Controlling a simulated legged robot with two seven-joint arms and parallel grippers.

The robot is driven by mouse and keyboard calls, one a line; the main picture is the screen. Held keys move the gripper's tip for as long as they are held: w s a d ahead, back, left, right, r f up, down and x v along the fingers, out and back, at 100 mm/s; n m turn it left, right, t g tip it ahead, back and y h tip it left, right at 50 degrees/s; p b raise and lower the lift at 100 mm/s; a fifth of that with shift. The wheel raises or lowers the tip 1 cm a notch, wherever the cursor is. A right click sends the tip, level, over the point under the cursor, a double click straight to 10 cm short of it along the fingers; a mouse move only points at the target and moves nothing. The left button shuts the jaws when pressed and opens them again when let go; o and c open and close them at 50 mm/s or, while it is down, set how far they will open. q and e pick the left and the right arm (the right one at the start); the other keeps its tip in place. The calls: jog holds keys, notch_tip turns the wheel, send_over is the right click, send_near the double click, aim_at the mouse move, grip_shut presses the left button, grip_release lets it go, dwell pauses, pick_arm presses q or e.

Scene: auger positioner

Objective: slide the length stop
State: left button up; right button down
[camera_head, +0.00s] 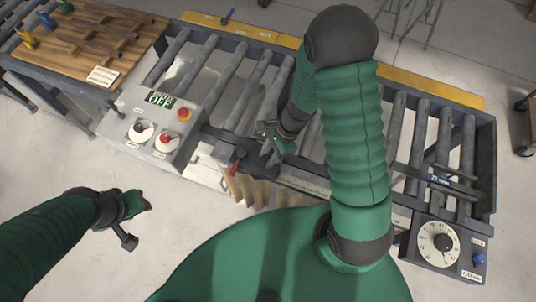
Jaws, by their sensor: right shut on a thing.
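The roller table's front rail (300,181) carries a scale strip. A dark block with a red lever (235,168), which looks like the length stop (226,152), sits at the rail left of the middle. My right gripper (268,150) reaches down at this block and is shut on a part of it; its fingers and my forearm hide the exact grip. My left gripper (140,203) hangs over the bare floor at the lower left, away from the table. Its fingers are too small to read.
A grey control box (158,122) with a red button and dials stands left of the stop. A dial panel (437,244) and a dark crossbar (440,181) are at the right. A wooden bench (100,40) is at the upper left. Rollers lie behind the rail.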

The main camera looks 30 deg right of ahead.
jog(key=shift+d, duration=0.1)
jog(key=shift+s+d+b, duration=0.1)
jog(key=shift+d+b, duration=0.1)
jog(key=shift+b, duration=0.15)
jog(key=shift+s, duration=0.2)
jog(key=c, duration=1.3)
grip_release()
jog(key=shift+o, duration=1.1)
jog(key=shift+d, duration=0.15)
